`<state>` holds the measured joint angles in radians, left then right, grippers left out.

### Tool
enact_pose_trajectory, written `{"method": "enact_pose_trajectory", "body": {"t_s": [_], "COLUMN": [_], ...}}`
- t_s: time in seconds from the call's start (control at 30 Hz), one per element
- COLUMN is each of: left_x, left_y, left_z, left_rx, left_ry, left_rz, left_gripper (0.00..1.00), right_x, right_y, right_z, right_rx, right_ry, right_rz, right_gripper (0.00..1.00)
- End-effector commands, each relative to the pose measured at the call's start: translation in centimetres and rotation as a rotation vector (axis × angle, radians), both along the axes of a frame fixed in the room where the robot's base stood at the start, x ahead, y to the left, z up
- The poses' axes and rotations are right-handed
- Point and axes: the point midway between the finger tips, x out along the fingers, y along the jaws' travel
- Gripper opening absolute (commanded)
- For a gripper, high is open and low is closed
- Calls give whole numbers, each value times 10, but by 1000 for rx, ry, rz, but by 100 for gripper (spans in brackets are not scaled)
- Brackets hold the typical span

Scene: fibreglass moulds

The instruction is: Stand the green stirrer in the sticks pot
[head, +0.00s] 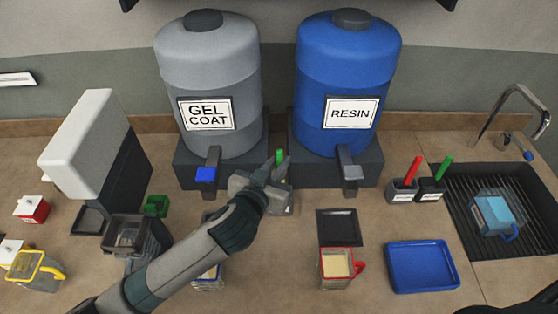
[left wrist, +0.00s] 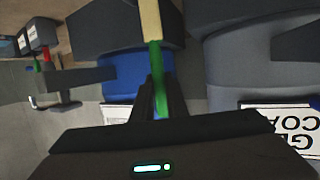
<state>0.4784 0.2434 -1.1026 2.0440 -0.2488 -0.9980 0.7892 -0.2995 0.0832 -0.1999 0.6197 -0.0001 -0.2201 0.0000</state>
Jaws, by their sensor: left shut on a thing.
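My left gripper (head: 274,172) is in front of the dispensers, shut on the green stirrer. The stirrer's green end (head: 279,157) shows just above the fingers in the head view. In the left wrist view the green handle (left wrist: 157,75) sits between the fingers (left wrist: 156,98), with a pale end (left wrist: 150,20) beyond. Two small pots stand side by side left of the sink: a grey pot (head: 402,196) with a red stick and a black pot (head: 430,196) with a green stick. Their labels are too small to read. My right gripper is out of view.
The grey gel coat drum (head: 210,75) and blue resin drum (head: 347,75) stand behind, with taps jutting forward. A red-rimmed jug (head: 336,282), black square plate (head: 337,213) and blue tray (head: 422,288) are at front right. A blue jug (head: 492,215) lies in the sink (head: 530,235).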

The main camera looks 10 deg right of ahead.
Motion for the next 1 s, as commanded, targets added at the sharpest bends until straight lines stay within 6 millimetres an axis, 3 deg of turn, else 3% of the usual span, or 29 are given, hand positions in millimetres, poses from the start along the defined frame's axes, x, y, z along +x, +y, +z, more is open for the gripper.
{"method": "enact_pose_trajectory", "body": {"t_s": [1.0], "left_x": [0], "left_y": [0], "left_z": [-64], "left_rx": [0], "left_ry": [1], "left_rz": [0], "left_gripper": [0], "right_x": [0], "right_y": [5], "right_z": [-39], "right_rx": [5], "right_ry": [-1], "right_rz": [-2], "right_gripper": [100]}}
